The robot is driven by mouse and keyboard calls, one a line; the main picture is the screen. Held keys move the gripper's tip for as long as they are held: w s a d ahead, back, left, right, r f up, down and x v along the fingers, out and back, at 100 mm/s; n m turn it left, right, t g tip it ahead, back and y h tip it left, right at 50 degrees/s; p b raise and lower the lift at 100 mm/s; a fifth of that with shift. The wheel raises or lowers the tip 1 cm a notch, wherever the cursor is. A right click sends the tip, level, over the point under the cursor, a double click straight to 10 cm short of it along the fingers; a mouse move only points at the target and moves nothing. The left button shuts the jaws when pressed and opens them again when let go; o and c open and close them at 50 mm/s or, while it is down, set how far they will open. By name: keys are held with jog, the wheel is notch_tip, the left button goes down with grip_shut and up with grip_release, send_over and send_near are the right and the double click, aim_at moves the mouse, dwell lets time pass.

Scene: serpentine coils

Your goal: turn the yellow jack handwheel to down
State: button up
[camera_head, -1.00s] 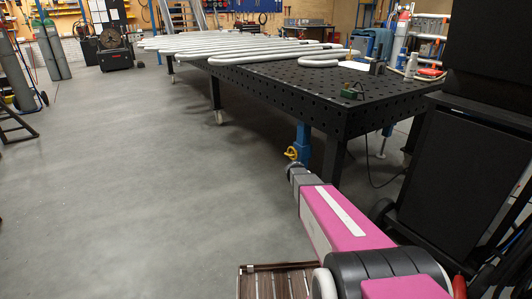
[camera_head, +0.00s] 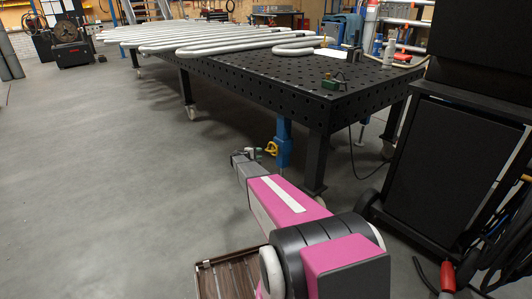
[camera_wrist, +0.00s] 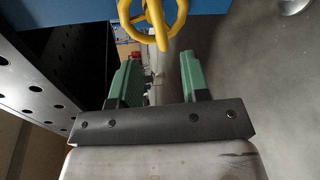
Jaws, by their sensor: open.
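The yellow handwheel (camera_wrist: 155,15) sits on the blue jack post, at the top centre of the wrist view, partly cut off by the frame edge. In the head view the yellow handwheel (camera_head: 271,148) shows small on the left side of the blue jack (camera_head: 284,145), beside the table leg. My gripper (camera_wrist: 157,72) is open, with its two green fingers apart and nothing between them. The wheel lies just beyond the fingertips, roughly in line with the gap. In the head view my gripper (camera_head: 256,153) is small, close to the wheel and the jack.
The black perforated table (camera_head: 300,84) stands above and behind the jack, with grey serpentine coils (camera_head: 205,38) on it. A black cabinet (camera_head: 450,165) stands at the right with cables and hoses. The grey floor (camera_head: 100,190) at the left is clear.

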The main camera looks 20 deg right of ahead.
aim_at(268, 151)
jog(key=x, duration=0.8)
jog(key=shift+d, duration=0.1)
grip_shut()
